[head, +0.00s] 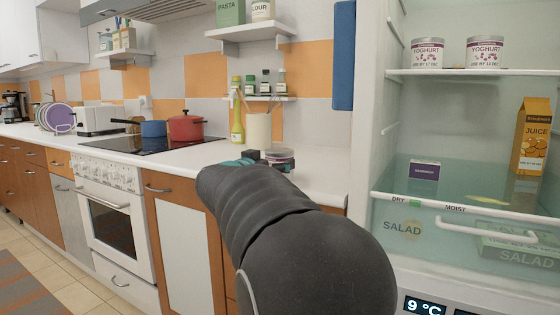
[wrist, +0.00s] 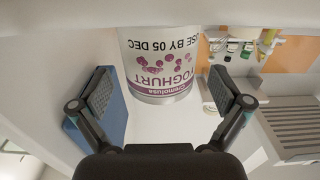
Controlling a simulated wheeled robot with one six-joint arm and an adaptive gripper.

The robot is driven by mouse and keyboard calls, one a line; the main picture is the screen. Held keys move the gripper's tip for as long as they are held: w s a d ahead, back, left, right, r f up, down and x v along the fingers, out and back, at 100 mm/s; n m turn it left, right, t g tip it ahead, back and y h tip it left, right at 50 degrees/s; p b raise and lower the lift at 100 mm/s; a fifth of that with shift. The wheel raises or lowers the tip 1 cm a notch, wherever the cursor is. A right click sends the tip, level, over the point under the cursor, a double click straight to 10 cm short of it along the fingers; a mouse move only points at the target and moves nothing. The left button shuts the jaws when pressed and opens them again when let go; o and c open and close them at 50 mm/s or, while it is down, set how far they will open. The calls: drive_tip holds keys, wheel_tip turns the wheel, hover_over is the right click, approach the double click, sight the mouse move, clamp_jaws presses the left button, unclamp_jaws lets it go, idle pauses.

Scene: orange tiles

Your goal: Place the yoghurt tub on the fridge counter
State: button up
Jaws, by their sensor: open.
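A white yoghurt tub with a purple band (head: 280,155) is at the right end of the white counter (head: 318,172), beside the open fridge. Its lower part is hidden behind my arm in the head view. My gripper (wrist: 162,100) is open. The tub lies ahead between its fingers, with a gap visible on each side. In the head view my gripper (head: 257,160) is just by the tub, partly hidden by my arm.
A cream utensil pot (head: 258,130) and a yellow-green bottle (head: 237,122) stand behind. A red pot (head: 186,127) and a blue pan (head: 153,129) are on the hob. Two more yoghurt tubs stand on the fridge shelf (head: 455,72). A juice carton (head: 531,135) is lower.

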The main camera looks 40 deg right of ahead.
drive_tip(key=v, duration=0.7)
drive_tip(key=shift+a, duration=0.1)
